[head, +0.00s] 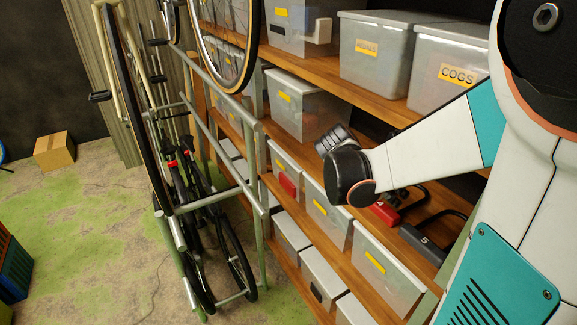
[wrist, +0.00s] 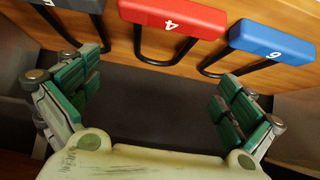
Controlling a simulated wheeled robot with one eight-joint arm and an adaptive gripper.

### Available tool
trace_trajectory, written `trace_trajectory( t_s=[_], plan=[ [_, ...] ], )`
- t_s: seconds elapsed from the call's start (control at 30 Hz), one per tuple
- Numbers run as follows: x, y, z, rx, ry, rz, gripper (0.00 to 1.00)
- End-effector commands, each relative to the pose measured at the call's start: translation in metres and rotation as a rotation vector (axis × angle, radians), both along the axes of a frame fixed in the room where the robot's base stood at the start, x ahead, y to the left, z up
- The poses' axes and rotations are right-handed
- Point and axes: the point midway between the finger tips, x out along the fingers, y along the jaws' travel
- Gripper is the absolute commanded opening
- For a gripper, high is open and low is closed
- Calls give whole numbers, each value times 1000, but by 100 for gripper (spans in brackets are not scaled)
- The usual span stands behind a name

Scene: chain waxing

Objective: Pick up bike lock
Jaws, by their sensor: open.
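A red bike lock marked 4 (wrist: 172,17) lies on a wooden shelf, its black shackle toward my gripper in the wrist view. A blue lock marked 6 (wrist: 272,42) is to its right, and a dark lock (wrist: 72,4) is cut off at the upper left. My gripper (wrist: 163,75) is open and empty, its green-padded fingers apart, with the red lock's body beyond them. In the head view the red lock (head: 384,213) is partly hidden behind my arm, and a dark lock marked 5 (head: 424,242) lies to its right. My gripper's fingers are hidden there by my wrist.
Grey bins fill the shelves, including one labelled COGS (head: 448,72) above and a labelled bin (head: 383,272) below the locks. The wooden shelf above (head: 310,75) overhangs the locks.

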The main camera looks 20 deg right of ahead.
Motion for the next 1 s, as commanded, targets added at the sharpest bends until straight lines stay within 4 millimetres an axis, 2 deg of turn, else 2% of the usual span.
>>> trace_trajectory(
  t_s=[0.1,0.3,0.63,0.9,1.0],
  plan=[
    [1,-17,-21,1,0,-3,100],
    [3,-40,-44,1,1,0,100],
    [5,-55,-56,1,3,1,100],
    [11,-83,-81,1,2,1,100],
    [11,-89,-85,1,2,2,100]
  ],
)
